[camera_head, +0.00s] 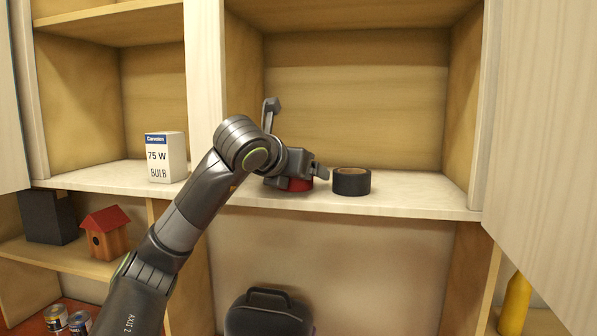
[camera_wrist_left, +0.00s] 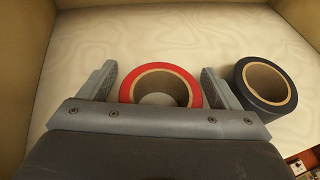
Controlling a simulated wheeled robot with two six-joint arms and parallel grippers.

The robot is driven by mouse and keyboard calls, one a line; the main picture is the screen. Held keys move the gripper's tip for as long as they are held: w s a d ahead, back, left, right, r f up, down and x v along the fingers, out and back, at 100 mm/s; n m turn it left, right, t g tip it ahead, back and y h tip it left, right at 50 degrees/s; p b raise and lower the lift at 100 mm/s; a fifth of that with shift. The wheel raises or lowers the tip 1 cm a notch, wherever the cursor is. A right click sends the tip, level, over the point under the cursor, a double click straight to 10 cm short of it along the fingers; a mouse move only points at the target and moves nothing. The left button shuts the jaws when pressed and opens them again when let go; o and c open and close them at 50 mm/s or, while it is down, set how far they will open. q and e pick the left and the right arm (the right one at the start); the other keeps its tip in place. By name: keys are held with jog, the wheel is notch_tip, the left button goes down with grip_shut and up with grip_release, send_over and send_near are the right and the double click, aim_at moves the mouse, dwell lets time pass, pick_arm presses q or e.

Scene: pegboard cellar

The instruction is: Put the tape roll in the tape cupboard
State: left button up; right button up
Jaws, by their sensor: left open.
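A red tape roll (camera_head: 297,184) lies flat on the pale shelf (camera_head: 400,205) of the open cupboard, mostly hidden by my gripper in the head view. In the left wrist view the red tape roll (camera_wrist_left: 127,88) shows its cardboard core and sits between the two fingers. My left gripper (camera_wrist_left: 158,75) is open, with a finger on either side of the roll; small gaps show between fingers and roll. In the head view my left gripper (camera_head: 300,172) is low over the shelf. A black tape roll (camera_head: 351,182) lies just right of it, outside the right finger. My right gripper is not in view.
A bulb box (camera_head: 166,158) stands on the left part of the shelf, past a white upright (camera_head: 205,70). An open door (camera_head: 545,130) stands at the right. Below are a birdhouse (camera_head: 105,232), a black case (camera_head: 268,312) and a yellow bottle (camera_head: 514,303).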

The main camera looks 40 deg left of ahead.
pick_arm(q)
jog(key=shift+w+r, duration=0.1)
jog(key=shift+r, duration=0.05)
jog(key=b+v, duration=0.3)
jog(key=v, duration=0.7)
jog(key=shift+s, duration=0.25)
jog(key=shift+b+v, duration=0.35)
jog(key=shift+v, duration=0.45)
